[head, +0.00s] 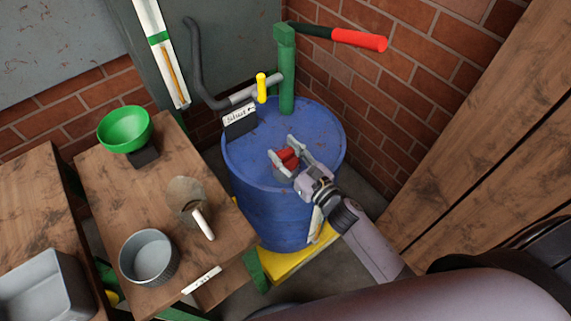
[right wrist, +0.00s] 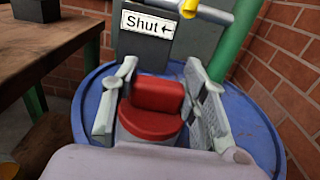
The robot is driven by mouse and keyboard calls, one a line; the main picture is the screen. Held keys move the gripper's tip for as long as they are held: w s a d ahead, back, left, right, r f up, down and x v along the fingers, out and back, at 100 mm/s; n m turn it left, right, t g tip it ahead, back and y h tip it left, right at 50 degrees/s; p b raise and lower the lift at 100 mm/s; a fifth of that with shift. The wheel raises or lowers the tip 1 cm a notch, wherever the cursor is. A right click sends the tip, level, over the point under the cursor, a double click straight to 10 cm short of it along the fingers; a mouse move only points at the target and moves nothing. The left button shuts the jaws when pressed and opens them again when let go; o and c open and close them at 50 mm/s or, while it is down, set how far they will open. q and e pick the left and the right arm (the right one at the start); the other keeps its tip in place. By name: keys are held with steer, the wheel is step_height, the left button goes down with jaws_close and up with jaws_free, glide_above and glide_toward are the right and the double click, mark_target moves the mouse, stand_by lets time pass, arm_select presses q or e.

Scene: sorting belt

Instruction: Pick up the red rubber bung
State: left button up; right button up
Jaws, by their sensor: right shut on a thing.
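The red rubber bung (head: 289,157) is at the top of the blue drum (head: 255,172). In the right wrist view the bung (right wrist: 155,108) shows a raised grip block on a round base, with a grey collar below it. My right gripper (head: 288,157) is over the drum top, with one finger on each side of the bung. It is shut on the bung. I cannot tell whether the bung is still seated in the collar or lifted. My left gripper is not in view.
A green pump (head: 286,75) with a red-handled lever (head: 358,40) and a yellow-handled valve (head: 261,88) rises behind the drum. A "Shut" sign (head: 239,119) stands at the drum's back. A wooden table (head: 165,215) holds a green bowl (head: 125,130) and a grey pot (head: 149,258).

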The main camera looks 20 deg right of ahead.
jaws_close()
steer(key=shift+r, duration=0.15)
